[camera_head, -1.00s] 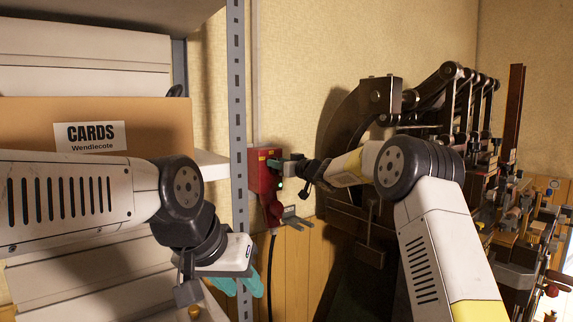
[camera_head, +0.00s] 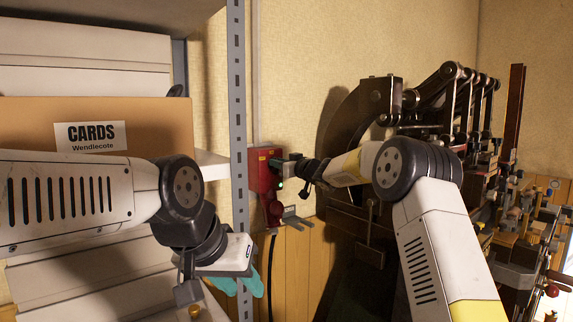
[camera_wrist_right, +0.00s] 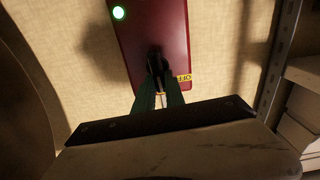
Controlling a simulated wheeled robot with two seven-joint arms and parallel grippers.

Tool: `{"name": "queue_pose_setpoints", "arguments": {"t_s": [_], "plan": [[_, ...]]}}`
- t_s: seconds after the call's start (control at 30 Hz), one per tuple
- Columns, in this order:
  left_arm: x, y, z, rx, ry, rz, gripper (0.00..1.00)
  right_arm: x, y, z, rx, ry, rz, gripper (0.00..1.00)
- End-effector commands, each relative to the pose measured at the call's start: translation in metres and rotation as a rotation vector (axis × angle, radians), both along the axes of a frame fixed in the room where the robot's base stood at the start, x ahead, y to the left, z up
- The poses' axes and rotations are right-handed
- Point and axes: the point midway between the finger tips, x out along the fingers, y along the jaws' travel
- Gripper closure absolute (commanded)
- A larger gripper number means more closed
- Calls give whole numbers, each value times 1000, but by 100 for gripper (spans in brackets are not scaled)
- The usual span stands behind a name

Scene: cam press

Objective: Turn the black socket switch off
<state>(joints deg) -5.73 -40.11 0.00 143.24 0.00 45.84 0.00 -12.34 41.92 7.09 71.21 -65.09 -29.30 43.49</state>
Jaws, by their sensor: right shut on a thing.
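A red switch box (camera_head: 262,165) is fixed to the wall just right of the grey shelf post, with a green light lit on it. The right wrist view shows the box (camera_wrist_right: 133,35) close up, with the black switch (camera_wrist_right: 155,57) sticking out. My right gripper (camera_wrist_right: 157,80) has its green fingers shut on the black switch, which hides part of it. A yellow "OFF" label (camera_wrist_right: 184,78) shows upside down beside the fingers. My left gripper (camera_head: 240,285) hangs low in front of the shelf, its teal fingers apart and empty, well away from the box.
The grey shelf post (camera_head: 239,120) stands close left of the box. A shelf with a "CARDS" box (camera_head: 140,108) fills the left. A large dark machine (camera_head: 370,110) stands right, behind my right arm. A black cable (camera_head: 271,275) hangs below the box.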

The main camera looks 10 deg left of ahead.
Motion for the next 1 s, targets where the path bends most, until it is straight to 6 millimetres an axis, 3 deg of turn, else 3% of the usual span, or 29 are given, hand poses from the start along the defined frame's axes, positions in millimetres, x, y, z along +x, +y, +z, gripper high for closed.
{"name": "queue_pose_setpoints", "arguments": {"t_s": [1.0], "plan": [[0,0,0,0,0,0,64,-9,9,-8,-631,-634,2,100]]}}
